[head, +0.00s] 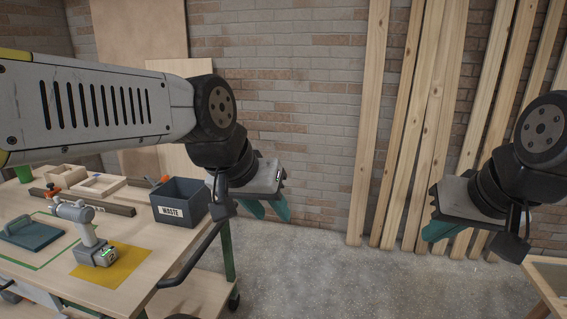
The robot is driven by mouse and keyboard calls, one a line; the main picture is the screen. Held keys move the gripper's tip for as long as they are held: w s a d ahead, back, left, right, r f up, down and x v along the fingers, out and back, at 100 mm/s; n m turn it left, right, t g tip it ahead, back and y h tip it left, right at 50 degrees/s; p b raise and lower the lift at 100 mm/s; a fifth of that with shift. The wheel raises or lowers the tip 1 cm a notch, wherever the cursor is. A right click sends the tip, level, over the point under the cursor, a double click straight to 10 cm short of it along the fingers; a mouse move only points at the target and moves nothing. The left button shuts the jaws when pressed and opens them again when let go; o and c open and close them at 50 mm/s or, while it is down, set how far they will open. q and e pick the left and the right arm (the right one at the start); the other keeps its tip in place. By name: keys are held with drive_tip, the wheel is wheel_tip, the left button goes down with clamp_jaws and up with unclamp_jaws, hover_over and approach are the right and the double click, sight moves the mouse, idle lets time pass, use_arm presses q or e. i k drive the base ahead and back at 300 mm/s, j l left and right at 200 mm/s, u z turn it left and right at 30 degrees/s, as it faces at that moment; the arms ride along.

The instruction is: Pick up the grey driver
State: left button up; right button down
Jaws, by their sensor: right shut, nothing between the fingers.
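The grey driver (88,234) stands upright on a yellow mat (128,262) on the workbench at the lower left. Its head points left and its base is near the mat's left part. My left gripper (267,211) hangs beyond the bench's right end, well to the right of the driver, with its teal fingers apart and nothing visible between them. My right gripper (444,231) is far right over the floor, shut and empty. Its fingers are partly hidden by its own body.
A dark bin (180,202) marked WASTE stands at the bench's right end. A teal sander-like tool (32,234) lies left of the driver. Wooden frames (98,186) and a dark bar (113,206) lie behind. Planks (400,120) lean on the brick wall. Another wooden surface (548,280) is at lower right.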

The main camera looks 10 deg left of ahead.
sight(83, 216)
drive_tip(key=k+j, duration=0.1)
drive_tip(key=j, duration=2.75)
drive_tip(key=k+j, duration=0.15)
drive_tip(key=j, duration=1.25)
drive_tip(key=k+j, duration=0.1)
drive_tip(key=j, duration=1.3)
